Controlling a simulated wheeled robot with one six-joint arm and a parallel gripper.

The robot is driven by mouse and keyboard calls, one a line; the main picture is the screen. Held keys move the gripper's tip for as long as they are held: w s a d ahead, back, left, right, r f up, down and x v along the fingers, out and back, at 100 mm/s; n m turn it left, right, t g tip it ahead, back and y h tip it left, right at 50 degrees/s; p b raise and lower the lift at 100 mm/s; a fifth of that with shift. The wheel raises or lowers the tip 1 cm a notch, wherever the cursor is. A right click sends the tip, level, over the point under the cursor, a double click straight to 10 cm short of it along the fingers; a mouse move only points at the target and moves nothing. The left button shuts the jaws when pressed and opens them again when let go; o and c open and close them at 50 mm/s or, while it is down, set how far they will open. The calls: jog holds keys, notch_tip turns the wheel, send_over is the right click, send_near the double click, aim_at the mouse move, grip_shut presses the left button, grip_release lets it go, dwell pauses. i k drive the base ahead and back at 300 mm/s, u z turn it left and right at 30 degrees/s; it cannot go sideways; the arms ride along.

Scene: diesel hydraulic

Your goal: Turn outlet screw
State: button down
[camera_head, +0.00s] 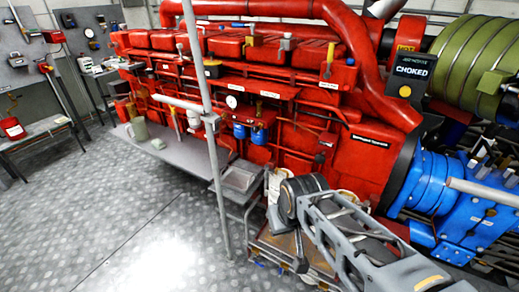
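No outlet screw can be picked out with certainty at this size. A large red diesel engine (355,165) fills the middle of the view, with blue filters (258,134) and a round white gauge (231,101) on its front side. My grey arm reaches in from the lower right in front of the engine. My gripper (281,224) seems to be the dark part at the arm's end, below the round wrist joint. Its fingers cannot be made out, and I cannot tell whether it holds anything. The arm hides the engine's lower right front.
A grey upright pole (214,150) stands before the engine. A blue housing (455,205) and green cylinder (475,50) stand at right. The floor (130,215) at left front is clear.

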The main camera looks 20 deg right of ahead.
aim_at(255, 129)
jog(key=u, duration=0.15)
jog(key=k, duration=0.45)
jog(key=u, duration=1.45)
jog(key=i, duration=0.8)
jog(key=z, duration=0.6)
jog(key=i, duration=0.65)
jog(key=z, duration=0.55)
